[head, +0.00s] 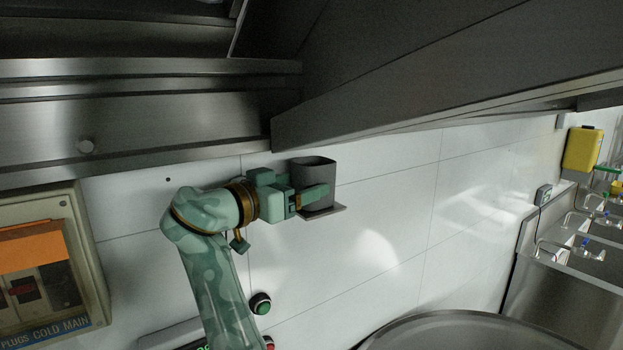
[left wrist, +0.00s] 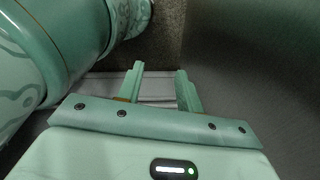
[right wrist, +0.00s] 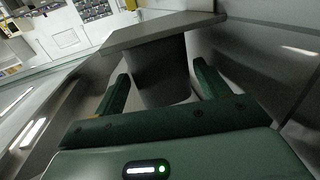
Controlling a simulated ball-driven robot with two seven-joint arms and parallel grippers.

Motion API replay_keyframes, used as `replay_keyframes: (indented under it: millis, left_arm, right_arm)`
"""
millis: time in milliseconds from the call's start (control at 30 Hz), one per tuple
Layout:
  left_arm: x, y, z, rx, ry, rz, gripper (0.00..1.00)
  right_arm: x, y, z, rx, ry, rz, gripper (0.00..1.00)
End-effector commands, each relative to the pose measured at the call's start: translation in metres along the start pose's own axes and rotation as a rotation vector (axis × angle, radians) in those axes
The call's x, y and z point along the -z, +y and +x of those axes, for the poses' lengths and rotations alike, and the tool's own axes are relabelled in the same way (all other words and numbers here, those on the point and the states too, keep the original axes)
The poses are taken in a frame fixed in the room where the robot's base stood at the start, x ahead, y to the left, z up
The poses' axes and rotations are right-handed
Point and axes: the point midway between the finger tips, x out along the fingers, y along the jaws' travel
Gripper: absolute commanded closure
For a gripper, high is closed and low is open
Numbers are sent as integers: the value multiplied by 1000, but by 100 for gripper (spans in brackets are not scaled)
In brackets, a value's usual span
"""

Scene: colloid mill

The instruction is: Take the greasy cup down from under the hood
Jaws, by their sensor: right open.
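The greasy cup (head: 313,171) is dark grey and stands upright on a small grey plate (head: 336,210) at the wall, just below the hood (head: 400,105). My right gripper (head: 303,189) is at the cup's left side in the head view, with one finger across the cup's front. In the right wrist view the cup (right wrist: 160,82) lies between the two spread fingers, with the plate (right wrist: 160,31) at its end; gaps show beside it. My left gripper (left wrist: 160,84) is outside the head view; its fingers are apart and empty in the left wrist view.
The hood's metal edge is close above the cup. An orange-covered switch box (head: 88,255) is at the left, and a green button (head: 260,303) is on the wall below. A large round vessel rim (head: 470,325) is at bottom right, with sink taps (head: 570,248) further right.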

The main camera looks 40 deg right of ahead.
Motion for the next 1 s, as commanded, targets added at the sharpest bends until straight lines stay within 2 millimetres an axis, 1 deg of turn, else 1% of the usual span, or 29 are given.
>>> replay_keyframes:
  millis: [33,100,200,267,467,500,567,600,633,1000]
  left_arm:
    - [7,1,-14,-1,10,-2,64]
    - [13,5,-24,-7,17,-5,64]
    - [15,14,-28,-19,19,-8,64]
    - [13,16,-30,-22,17,-8,64]
    - [8,14,-28,-19,8,-5,64]
    - [8,13,-28,-18,8,-5,64]
    - [7,12,-28,-17,7,-4,64]
    - [7,12,-28,-16,7,-4,64]
    - [7,11,-28,-16,6,-4,64]
    - [6,11,-25,-15,5,-4,64]
  right_arm:
    - [8,0,9,-3,2,-1,26]
    - [10,-1,20,-3,2,-2,26]
    - [7,-1,34,-1,2,-1,26]
    - [5,-1,38,0,2,-1,26]
    - [2,-2,39,1,1,-1,26]
    - [2,-2,39,1,1,-1,28]
    - [2,-2,39,1,1,-1,45]
    - [2,-2,39,1,1,-1,56]
    - [2,-2,39,1,1,-1,61]
    - [6,-2,38,1,1,1,61]
